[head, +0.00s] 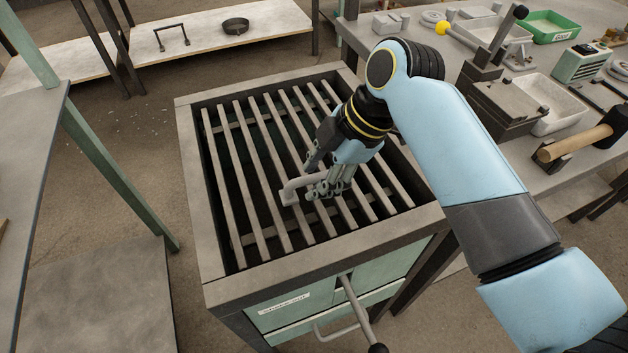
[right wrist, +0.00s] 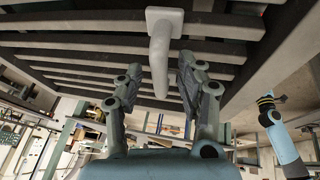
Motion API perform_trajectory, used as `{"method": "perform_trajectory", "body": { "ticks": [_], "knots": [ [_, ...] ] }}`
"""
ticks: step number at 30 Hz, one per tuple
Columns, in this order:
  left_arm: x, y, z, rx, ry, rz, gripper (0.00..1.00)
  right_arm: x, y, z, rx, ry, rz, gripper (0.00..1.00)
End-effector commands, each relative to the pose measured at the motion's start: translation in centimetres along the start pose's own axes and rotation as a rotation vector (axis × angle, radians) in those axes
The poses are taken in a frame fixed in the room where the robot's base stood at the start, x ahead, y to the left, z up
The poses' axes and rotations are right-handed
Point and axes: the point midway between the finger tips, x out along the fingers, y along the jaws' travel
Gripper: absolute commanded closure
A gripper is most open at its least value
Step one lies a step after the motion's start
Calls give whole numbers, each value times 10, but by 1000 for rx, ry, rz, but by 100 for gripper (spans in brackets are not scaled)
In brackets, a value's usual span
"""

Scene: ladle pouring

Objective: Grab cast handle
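The cast handle (head: 291,190) is a pale grey bent bar with a square foot, at the middle of the slatted grate (head: 237,185) in the head view. In the right wrist view the handle (right wrist: 160,55) runs from its foot at the top down between the fingers. My right gripper (head: 328,185) is at the handle, its fingers partly covering the bar's right end. In the wrist view my right gripper (right wrist: 160,82) has its fingers apart on either side of the bar, with gaps visible. My left gripper is not seen in the head view.
The grate's raised grey frame (head: 190,150) surrounds the slats. A lever with a dark knob (head: 360,310) sticks out in front. A workbench at right holds a mallet (head: 575,143), a green tray (head: 552,27) and a white tray (head: 548,102). A low shelf (head: 205,35) stands behind.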

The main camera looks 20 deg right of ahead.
Motion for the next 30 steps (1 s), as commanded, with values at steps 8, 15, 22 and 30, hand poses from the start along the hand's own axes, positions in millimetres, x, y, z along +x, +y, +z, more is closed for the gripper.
{"method": "perform_trajectory", "body": {
  "ticks": [8, 15, 22, 30],
  "knots": [
    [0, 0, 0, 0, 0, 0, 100, 0, 0, 0, 0, 0, 0, 100],
    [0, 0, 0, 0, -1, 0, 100, 0, 0, 0, 0, 0, 0, 100],
    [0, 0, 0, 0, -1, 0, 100, -3, 1, -1, 0, 0, 1, 100],
    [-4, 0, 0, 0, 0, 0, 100, -36, 9, -15, -2, 1, 4, 100]
  ]
}}
